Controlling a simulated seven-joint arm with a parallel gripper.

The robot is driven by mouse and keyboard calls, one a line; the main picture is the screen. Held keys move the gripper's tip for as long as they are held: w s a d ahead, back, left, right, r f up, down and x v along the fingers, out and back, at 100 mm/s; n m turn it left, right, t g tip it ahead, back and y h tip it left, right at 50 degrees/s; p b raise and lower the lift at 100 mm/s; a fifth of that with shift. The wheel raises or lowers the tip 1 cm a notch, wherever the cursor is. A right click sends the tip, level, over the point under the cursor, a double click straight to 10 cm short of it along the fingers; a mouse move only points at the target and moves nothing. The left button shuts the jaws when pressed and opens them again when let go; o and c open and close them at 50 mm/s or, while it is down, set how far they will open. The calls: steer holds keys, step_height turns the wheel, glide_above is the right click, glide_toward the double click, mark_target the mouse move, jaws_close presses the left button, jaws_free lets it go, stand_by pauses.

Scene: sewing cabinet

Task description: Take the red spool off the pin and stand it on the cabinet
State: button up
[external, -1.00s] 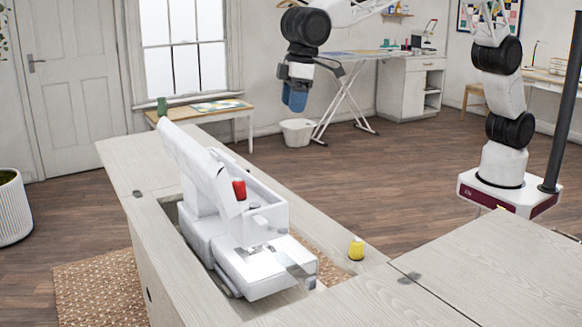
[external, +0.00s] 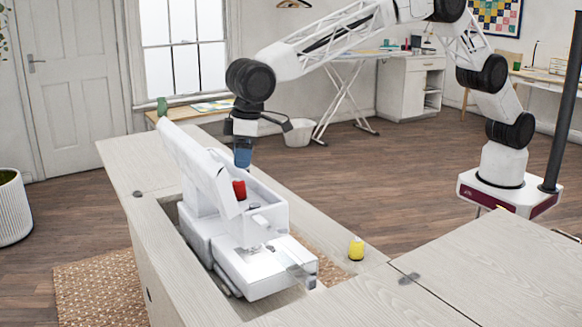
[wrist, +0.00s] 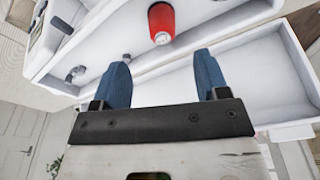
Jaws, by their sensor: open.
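The red spool (external: 239,190) sits at the top of the white sewing machine (external: 208,212) in the external view. It also shows at the top middle of the wrist view (wrist: 161,22), with its pale end towards the camera. The pin is not clearly seen. My gripper (external: 243,158) is just above the spool in the external view. In the wrist view its two blue fingers (wrist: 162,75) are apart with nothing between them, and the spool lies beyond the tips. The cabinet top (external: 160,235) is pale wood around the machine.
A yellow spool (external: 356,248) stands on the cabinet near the machine's right end. The machine is set in an opening in the cabinet, and its body rises beside my gripper. The wooden surface at the front right (external: 440,275) is clear.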

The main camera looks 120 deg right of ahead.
mark_target(239, 184)
stand_by(0.3)
steer(key=shift+w+f, duration=0.15)
steer(key=shift+f, duration=1.1)
steer(key=shift+f, duration=0.1)
steer(key=shift+w+f, duration=0.2)
steer(key=shift+f, duration=1.05)
steer(key=shift+w+f, duration=0.2)
steer(key=shift+f, duration=1.05)
steer(key=c, duration=1)
